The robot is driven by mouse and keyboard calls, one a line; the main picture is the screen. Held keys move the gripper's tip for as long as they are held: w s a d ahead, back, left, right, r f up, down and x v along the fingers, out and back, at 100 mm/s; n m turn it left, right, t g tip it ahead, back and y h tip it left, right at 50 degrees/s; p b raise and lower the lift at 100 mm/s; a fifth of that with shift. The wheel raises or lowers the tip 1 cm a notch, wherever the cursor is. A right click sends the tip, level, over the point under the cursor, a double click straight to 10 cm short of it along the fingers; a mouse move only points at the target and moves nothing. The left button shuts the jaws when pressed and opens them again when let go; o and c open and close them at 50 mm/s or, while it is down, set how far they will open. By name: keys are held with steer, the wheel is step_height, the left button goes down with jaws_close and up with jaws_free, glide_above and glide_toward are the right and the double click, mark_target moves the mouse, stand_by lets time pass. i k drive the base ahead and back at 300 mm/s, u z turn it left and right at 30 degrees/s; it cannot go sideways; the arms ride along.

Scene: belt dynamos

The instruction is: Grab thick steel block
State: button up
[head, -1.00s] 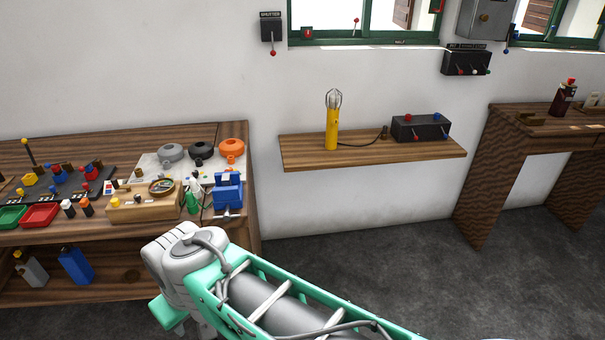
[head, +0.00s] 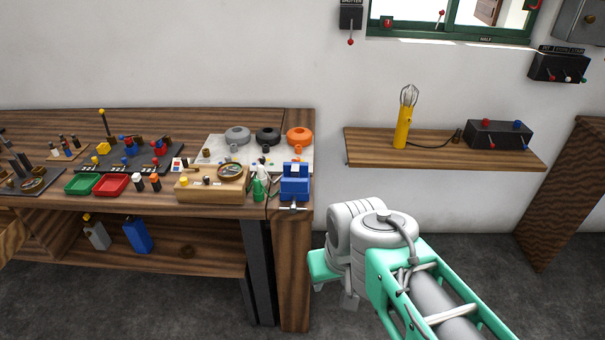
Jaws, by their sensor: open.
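I cannot make out for sure a thick steel block in this view. The wooden workbench (head: 225,117) stands at the left with many small parts on it. A blue vise (head: 294,185) sits at its right front corner, with a small pale piece at its top that is too small to identify. My arm (head: 385,240) reaches in from the lower right, in front of the wall and to the right of the bench. My gripper's fingers do not show.
Green (head: 84,184) and red (head: 112,184) trays and a wooden block with a magnifier (head: 231,171) line the bench front. A wall shelf (head: 440,158) holds a yellow lamp (head: 402,127) and a dark switch box (head: 499,135). Grey floor (head: 455,255) shows between bench and right table.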

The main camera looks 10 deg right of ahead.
mark_target(295, 168)
steer(key=u, duration=2.3)
steer(key=i, duration=1.05)
steer(key=z, duration=2.2)
steer(key=i, duration=0.5)
steer(key=z, duration=0.05)
